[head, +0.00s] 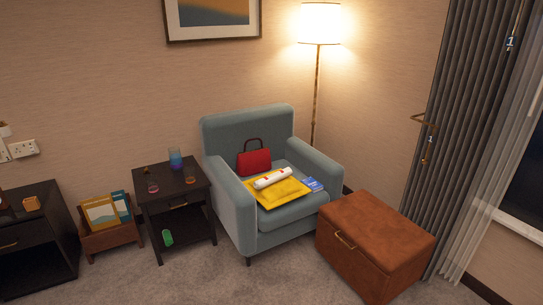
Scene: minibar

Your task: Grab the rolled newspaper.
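The rolled newspaper (273,178) is a white roll with small red marks. It lies on top of a yellow folded item (280,195) on the seat of the blue-grey armchair (246,131). A red handbag (254,162) stands behind it against the chair back. A small blue item (313,184) lies just to its right. Neither of my grippers shows in the head view.
A dark side table (161,197) with small glasses stands left of the chair. A brown leather ottoman (385,230) stands at its front right. A floor lamp (317,90) is behind. The carpet (210,285) in front is clear.

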